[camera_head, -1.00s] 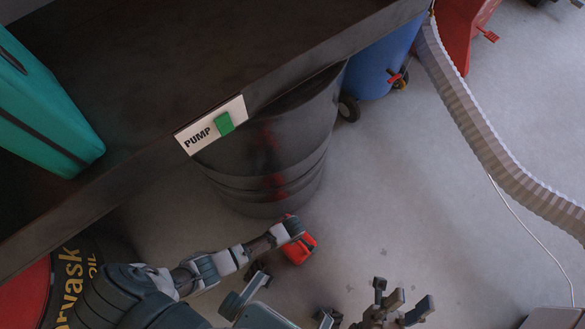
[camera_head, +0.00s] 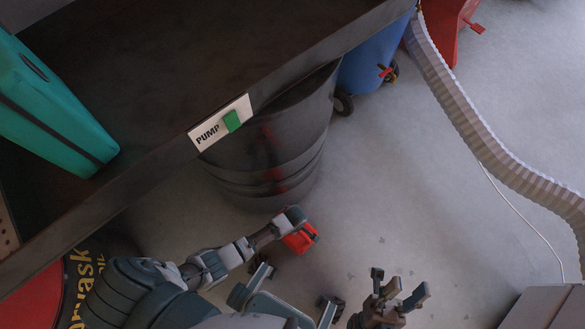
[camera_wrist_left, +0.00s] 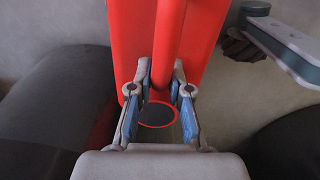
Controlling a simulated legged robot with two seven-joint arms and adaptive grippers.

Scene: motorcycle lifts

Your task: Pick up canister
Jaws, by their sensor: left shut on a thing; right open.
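The red canister (camera_head: 302,236) is at the end of my left arm, near the floor beside the dark barrel. In the left wrist view the canister (camera_wrist_left: 125,40) fills the top middle, with its round red handle bar between my fingers. My left gripper (camera_wrist_left: 162,88) is shut on the canister by that bar; in the head view its fingers are mostly hidden behind the wrist. Whether the canister touches the floor cannot be told. My right gripper (camera_head: 400,289) is open and empty, at the bottom of the head view, to the right of the canister.
A dark shelf edge with a PUMP label (camera_head: 220,122) and a teal case (camera_head: 50,105) overhang the left. A dark barrel (camera_head: 262,160) stands behind the canister. A yellow-lettered drum (camera_head: 88,275) is lower left. A ribbed hose (camera_head: 480,135) crosses the right. Floor between is clear.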

